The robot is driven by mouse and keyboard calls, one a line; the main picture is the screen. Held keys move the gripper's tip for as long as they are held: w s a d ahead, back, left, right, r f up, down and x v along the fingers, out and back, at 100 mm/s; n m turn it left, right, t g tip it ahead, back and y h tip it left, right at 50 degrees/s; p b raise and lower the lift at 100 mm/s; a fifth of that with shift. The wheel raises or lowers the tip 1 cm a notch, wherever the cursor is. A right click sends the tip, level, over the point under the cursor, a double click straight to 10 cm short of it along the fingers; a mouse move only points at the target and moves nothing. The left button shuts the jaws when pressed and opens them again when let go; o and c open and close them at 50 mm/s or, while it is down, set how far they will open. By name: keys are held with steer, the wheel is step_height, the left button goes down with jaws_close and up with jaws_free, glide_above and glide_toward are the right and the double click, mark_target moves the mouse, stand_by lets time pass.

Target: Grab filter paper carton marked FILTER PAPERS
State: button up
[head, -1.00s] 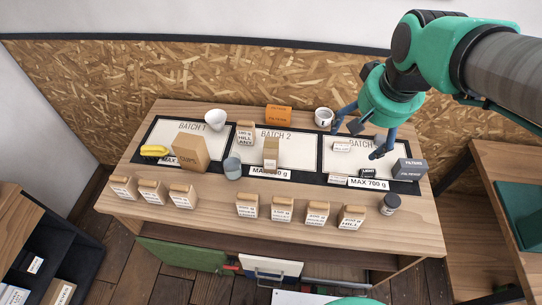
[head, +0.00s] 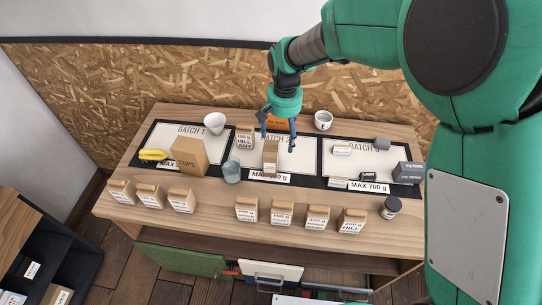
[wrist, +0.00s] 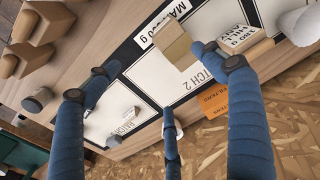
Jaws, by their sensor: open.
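An orange carton (head: 277,122) stands at the back edge of the table behind the Batch 2 mat, partly behind my gripper. In the wrist view the orange carton (wrist: 224,99) shows print that seems to begin with FILTERS. A dark grey carton (head: 408,173) at the table's right end also has print like FILTER; the full wording is too small to read in either. My gripper (head: 278,137) is open and empty above the Batch 2 mat, in front of the orange carton. Its spread blue fingers (wrist: 154,62) show in the wrist view, apart from the carton.
A tan box (head: 270,157) and a HILL bag (head: 245,139) stand on Batch 2. A white mug (head: 323,120) is right of the orange carton, a white cup (head: 214,123) to the left. Several kraft bags (head: 282,211) line the front. Batch 3's middle is mostly bare.

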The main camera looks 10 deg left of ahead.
mark_target(274, 155)
steer(key=a+f, duration=0.3)
steer(key=f, duration=0.1)
steer(key=shift+w, duration=0.4)
steer(key=shift+f+b, duration=0.8)
steer(key=shift+f, duration=3.55)
steer(key=shift+f, duration=0.1)
steer(key=shift+f+b, duration=0.8)
steer(key=shift+f, duration=1.7)
steer(key=c, duration=1.4)
steer(key=shift+c, duration=0.2)
